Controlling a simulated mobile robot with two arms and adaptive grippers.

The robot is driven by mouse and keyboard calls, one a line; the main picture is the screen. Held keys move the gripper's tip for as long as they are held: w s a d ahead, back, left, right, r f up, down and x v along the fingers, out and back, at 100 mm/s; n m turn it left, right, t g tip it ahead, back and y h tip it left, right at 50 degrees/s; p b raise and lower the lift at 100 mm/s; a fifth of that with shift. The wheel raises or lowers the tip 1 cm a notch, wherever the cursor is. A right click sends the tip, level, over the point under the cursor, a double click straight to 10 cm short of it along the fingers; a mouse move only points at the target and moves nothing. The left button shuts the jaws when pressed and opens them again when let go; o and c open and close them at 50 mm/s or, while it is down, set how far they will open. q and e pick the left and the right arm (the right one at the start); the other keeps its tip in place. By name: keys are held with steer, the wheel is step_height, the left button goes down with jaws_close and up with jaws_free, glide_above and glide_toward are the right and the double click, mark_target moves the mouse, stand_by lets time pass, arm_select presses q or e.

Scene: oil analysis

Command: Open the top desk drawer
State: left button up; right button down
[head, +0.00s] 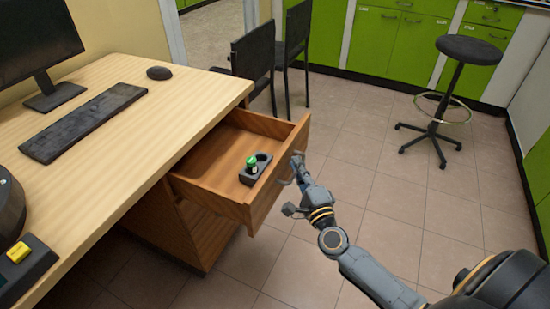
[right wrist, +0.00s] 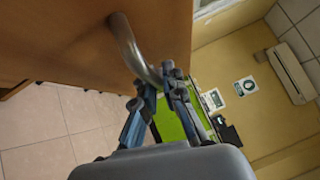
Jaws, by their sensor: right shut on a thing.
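The top desk drawer (head: 215,158) is pulled out from the wooden desk (head: 150,125), and its inside shows. In it stands a small dark holder (head: 262,160) with a green-capped vial (head: 251,165). My right gripper (head: 297,165) is at the outer face of the drawer front. In the right wrist view the fingers (right wrist: 165,75) are shut on the curved metal drawer handle (right wrist: 130,45), near one end of it. The drawer front (right wrist: 60,40) fills the upper left there. My left gripper is not in view.
A monitor (head: 35,40), keyboard (head: 85,120) and mouse (head: 160,73) are on the desk. Black chairs (head: 252,60) stand behind it. A stool (head: 468,50) is at the back right before green cabinets (head: 400,40). The tiled floor between is clear.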

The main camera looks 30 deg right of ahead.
steer(key=s+d, duration=0.3)
steer(key=s, duration=0.2)
steer(key=shift+d, duration=0.4)
steer(key=shift+f, duration=0.1)
steer(key=c, duration=1.7)
jaws_free()
steer(key=s+a+f, duration=0.1)
steer(key=s, duration=1)
steer(key=shift+s+a+f, duration=0.3)
steer(key=shift+s, duration=0.1)
